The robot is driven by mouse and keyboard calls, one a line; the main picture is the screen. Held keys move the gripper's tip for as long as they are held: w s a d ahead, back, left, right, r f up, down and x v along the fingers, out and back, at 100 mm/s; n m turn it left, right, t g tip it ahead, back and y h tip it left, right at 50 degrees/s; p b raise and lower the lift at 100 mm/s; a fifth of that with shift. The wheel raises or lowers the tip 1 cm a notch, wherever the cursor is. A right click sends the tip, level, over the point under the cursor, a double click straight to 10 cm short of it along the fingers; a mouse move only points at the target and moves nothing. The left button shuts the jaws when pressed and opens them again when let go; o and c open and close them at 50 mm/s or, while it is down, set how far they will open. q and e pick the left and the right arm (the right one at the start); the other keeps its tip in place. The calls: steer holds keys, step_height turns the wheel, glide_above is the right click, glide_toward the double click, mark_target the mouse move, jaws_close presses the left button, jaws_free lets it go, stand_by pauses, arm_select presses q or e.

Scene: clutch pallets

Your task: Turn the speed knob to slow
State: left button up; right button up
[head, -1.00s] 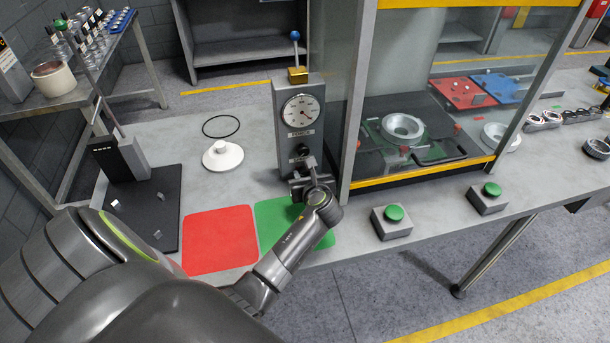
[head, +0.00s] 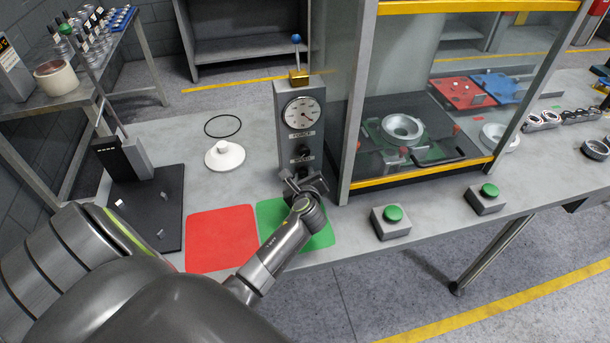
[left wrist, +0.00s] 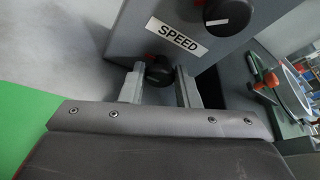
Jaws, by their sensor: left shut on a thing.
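A grey control post (head: 290,98) stands on the bench, with a round dial (head: 302,113) marked FORCE. Below the dial is a black knob (head: 302,150), with a SPEED label under it; in the left wrist view this upper knob (left wrist: 228,14) and the SPEED label (left wrist: 176,36) show clearly. A lower black knob (left wrist: 158,70) sits between the fingertips of my left gripper (left wrist: 160,84), which is shut on it. In the head view my left gripper (head: 301,186) hides this lower knob. My right gripper is not in view.
A glass-walled cabinet (head: 345,150) stands just right of the post. A red mat (head: 222,238) and a green mat (head: 320,238) lie in front. Two green push buttons (head: 392,214) (head: 490,190) are to the right. A white lidded piece (head: 224,156) stands to the left.

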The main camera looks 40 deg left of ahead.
arm_select(q)
steer(key=shift+n+t, duration=0.4)
steer(key=shift+a, duration=0.1)
steer(key=o, duration=0.9)
steer(key=shift+o, duration=0.2)
